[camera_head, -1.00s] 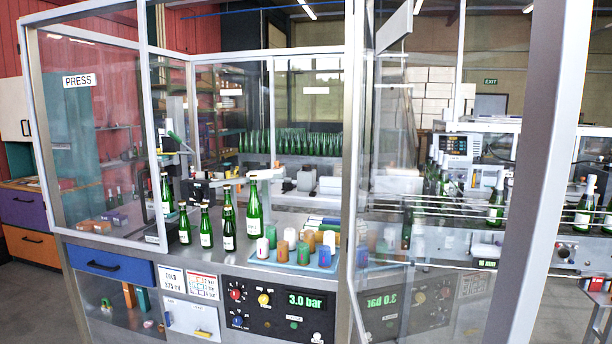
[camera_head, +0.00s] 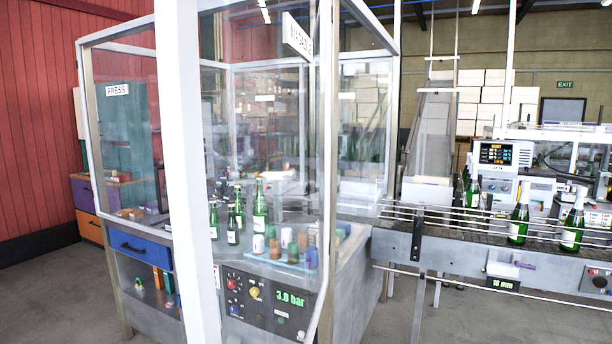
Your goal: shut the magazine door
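The magazine door (camera_head: 262,110) is a clear pane in a pale metal frame, with a sign lettered "MAGAZIN…" (camera_head: 297,35) near its top. It stands open, swung out from the front of the glazed booth towards me. Its pale near edge (camera_head: 190,200) is a tall upright left of centre, cut off by the picture's top and bottom. Green bottles (camera_head: 260,208) and a blue tray (camera_head: 290,263) of coloured capsule stacks show through the pane. My gripper is not in view.
A control panel (camera_head: 268,300) reads 3.0 bar. A bottle conveyor (camera_head: 470,238) runs off to the right, close beside the booth. Bare grey floor (camera_head: 60,290) lies at the left.

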